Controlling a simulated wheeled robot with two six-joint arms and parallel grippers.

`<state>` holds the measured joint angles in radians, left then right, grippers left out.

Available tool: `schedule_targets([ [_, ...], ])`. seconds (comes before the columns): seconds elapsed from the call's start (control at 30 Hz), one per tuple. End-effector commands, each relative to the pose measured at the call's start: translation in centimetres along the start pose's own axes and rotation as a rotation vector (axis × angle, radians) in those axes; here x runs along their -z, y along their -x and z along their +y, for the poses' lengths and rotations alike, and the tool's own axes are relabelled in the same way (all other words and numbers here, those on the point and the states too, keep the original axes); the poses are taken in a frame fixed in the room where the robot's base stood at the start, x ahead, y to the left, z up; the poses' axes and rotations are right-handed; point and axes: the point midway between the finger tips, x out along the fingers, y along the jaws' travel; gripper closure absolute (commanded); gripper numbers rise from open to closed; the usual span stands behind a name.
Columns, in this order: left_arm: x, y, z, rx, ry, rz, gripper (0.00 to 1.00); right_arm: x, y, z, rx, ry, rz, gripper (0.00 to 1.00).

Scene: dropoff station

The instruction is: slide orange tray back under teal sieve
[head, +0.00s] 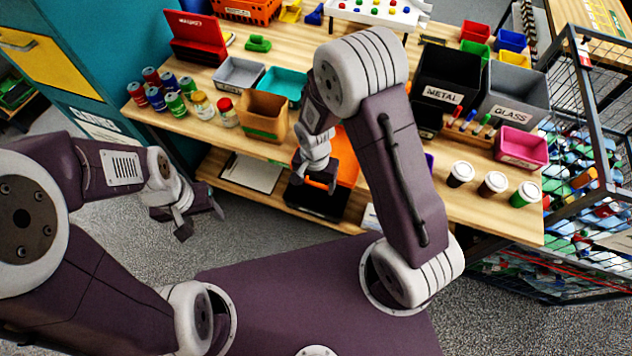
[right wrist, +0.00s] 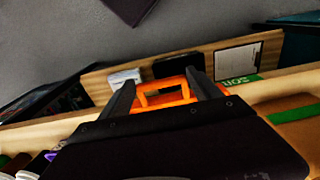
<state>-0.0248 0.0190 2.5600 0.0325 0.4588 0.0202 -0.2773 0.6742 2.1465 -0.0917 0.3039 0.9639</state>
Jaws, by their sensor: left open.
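The orange tray (head: 347,157) shows at the front edge of the wooden table, partly hidden behind my right arm. Its orange handle (right wrist: 165,94) shows in the right wrist view between the two fingers of my right gripper (right wrist: 163,92). The fingers stand wide, one on each side of the handle; I cannot tell if they press on it. In the head view the right gripper (head: 318,182) is low in front of the tray. A teal open container (head: 284,82) stands on the table; I cannot make out a sieve mesh.
A cardboard box (head: 264,117) and a grey bin (head: 240,73) stand near the teal container. Cans and jars line the left. Black METAL and grey GLASS bins (head: 515,98), a pink bin (head: 521,146) and cups are on the right. A lower shelf (head: 240,178) holds a clipboard.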

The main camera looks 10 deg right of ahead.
Motion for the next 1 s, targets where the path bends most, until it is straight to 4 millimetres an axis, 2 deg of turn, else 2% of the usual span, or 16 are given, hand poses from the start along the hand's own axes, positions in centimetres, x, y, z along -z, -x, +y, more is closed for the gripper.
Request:
schedule_targets([
  [0.03,0.0,0.0,0.0,0.0,0.0,0.0,0.45,0.0,0.0,0.0,0.0,0.0,0.0,0.14],
  [0.07,0.0,0.0,0.0,0.0,0.0,0.0,0.45,0.0,0.0,0.0,0.0,0.0,0.0,0.05],
  [0.1,0.0,0.0,0.0,0.0,0.0,0.0,0.45,0.0,0.0,0.0,0.0,0.0,0.0,0.02],
  [0.43,0.0,0.0,0.0,0.0,0.0,0.0,0.45,0.0,0.4,0.0,0.001,0.0,0.001,0.02],
  [0.8,0.0,-0.1,0.0,0.0,0.0,0.0,0.45,0.1,7.8,-0.1,0.003,0.0,0.003,0.02],
  [1.0,0.0,-0.1,0.0,0.0,0.0,0.0,0.45,0.0,9.1,0.0,0.0,0.0,0.0,0.02],
])
